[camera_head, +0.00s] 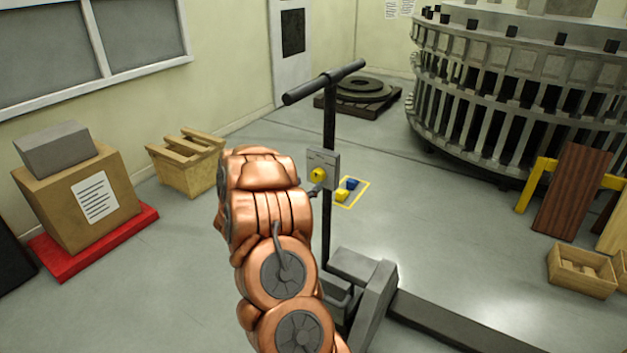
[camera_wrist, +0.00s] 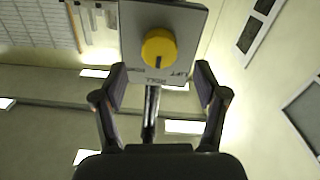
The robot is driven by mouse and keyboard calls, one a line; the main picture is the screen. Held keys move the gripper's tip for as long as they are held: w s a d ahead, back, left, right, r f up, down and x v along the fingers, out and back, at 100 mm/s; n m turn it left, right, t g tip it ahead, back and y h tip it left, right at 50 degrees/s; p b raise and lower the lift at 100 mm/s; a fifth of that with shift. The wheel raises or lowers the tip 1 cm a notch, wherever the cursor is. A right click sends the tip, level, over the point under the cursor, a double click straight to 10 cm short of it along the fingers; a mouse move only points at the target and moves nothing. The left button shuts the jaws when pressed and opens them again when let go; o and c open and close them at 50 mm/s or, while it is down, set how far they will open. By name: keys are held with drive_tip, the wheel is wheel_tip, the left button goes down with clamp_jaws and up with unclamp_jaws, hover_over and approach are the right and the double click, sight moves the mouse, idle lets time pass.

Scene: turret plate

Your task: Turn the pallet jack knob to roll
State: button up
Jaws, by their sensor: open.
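The yellow knob (camera_head: 317,175) sits on a grey plate (camera_head: 330,158) on the pallet jack's dark upright handle (camera_head: 330,120). In the wrist view the knob (camera_wrist: 158,47) is round, with a dark mark at its lower edge pointing down the picture, roughly toward a label that looks like ROLL. A LIFT label is to the right of that; another label at left is too small to read. My gripper (camera_wrist: 160,86) is open and empty, its fingers below the knob in the picture, one to each side, not touching it. In the head view my copper arm hides most of the gripper.
The jack's base (camera_head: 365,275) and a long dark fork (camera_head: 470,325) lie on the floor at right. A yellow and a blue block (camera_head: 352,184) lie by a yellow floor outline. A crate (camera_head: 188,165) and a box (camera_head: 75,200) on a red pallet stand left. A large ring structure (camera_head: 500,90) fills the back right.

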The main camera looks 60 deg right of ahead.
drive_tip(key=a, duration=0.7)
drive_tip(key=shift+s, duration=0.15)
idle(0.4)
